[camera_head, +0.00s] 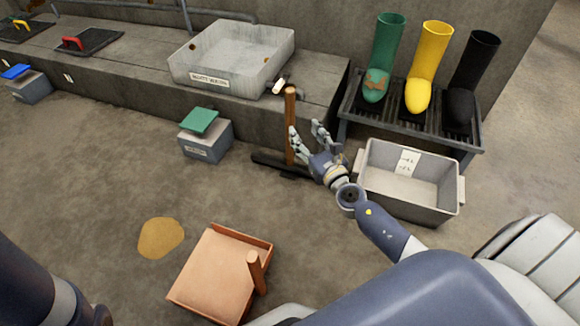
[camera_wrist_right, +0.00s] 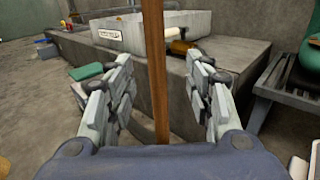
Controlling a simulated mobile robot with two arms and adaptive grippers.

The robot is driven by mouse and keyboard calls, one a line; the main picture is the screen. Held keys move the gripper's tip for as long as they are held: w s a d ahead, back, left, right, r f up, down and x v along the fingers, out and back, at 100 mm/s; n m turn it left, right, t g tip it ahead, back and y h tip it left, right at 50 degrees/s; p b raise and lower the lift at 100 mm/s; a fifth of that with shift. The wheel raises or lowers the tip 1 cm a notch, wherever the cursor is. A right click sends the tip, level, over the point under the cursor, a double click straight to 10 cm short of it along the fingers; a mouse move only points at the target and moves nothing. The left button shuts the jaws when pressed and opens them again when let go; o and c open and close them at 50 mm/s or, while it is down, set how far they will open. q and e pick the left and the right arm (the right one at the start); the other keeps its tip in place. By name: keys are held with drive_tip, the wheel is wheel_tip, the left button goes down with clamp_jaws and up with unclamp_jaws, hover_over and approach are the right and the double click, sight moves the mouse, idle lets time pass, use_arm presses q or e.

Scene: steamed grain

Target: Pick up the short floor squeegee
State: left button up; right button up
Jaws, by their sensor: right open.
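The short floor squeegee (camera_head: 290,125) stands upright by the concrete ledge in the head view. It has a brown wooden handle and a dark crossbar on the floor. My right gripper (camera_head: 305,133) is open right beside the handle. In the right wrist view the handle (camera_wrist_right: 155,75) rises between the two open fingers of my right gripper (camera_wrist_right: 157,90), with gaps on both sides. The squeegee's foot is hidden in that view. My left gripper is not in view; only part of my left arm shows at the lower left.
A grey bin (camera_head: 410,185) stands right of the squeegee, below a rack with green, yellow and black boots (camera_head: 425,70). A grey box with a green lid (camera_head: 205,140) is to the left. A copper dustpan (camera_head: 215,265) lies in front near a tan patch (camera_head: 160,238).

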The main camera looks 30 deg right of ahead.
sight(292, 118)
drive_tip(key=w, duration=0.4)
drive_tip(key=shift+w+d, duration=0.1)
drive_tip(key=shift+w, duration=0.15)
drive_tip(key=shift+w+f+b, duration=0.15)
drive_tip(key=shift+w+b, duration=0.7)
drive_tip(key=shift+w, duration=1.85)
clamp_jaws()
